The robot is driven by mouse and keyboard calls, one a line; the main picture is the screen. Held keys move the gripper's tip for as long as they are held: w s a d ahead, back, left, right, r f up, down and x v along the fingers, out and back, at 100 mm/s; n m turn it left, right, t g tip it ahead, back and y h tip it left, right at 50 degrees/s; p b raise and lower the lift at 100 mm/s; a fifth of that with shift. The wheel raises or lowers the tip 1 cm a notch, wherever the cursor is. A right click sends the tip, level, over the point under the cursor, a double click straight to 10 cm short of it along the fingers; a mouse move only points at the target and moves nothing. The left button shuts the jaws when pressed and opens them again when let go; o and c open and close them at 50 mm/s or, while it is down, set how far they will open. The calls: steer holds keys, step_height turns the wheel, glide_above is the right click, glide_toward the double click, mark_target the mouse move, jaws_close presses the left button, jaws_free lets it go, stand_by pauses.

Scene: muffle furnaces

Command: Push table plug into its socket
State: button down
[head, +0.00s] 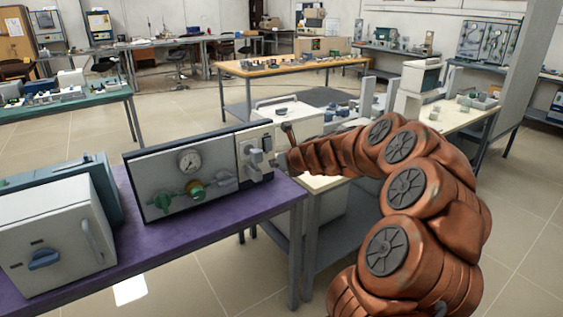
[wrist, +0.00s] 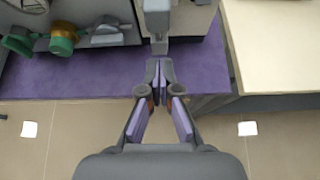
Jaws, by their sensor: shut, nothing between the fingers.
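A grey panel (head: 175,190) with a round gauge stands on the purple table (head: 225,230). At its right end is a light socket plate with a grey block-shaped plug (head: 256,158). A grey block that looks like the plug is at the top middle of the wrist view (wrist: 157,18). My gripper (wrist: 160,68) is shut and empty, its fingertips just below that block in the picture. I cannot tell whether they touch it. In the head view my gripper (head: 279,158) is at the right of the plug, partly hidden. How far the plug is in cannot be seen.
Green and grey valve handles (head: 192,190) stick out left of the plug. A white furnace (head: 55,235) stands at the left of the table. A pale-topped table (wrist: 280,50) stands close on the right. Floor shows in front of the purple table.

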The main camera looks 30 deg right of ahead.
mark_target(260, 159)
steer(key=x, duration=0.3)
steer(key=r+x, duration=0.1)
steer(key=x, duration=0.1)
steer(key=shift+w+f, duration=0.1)
steer(key=shift+w, duration=0.4)
steer(key=shift+w+p, duration=0.3)
steer(key=shift+w, duration=0.55)
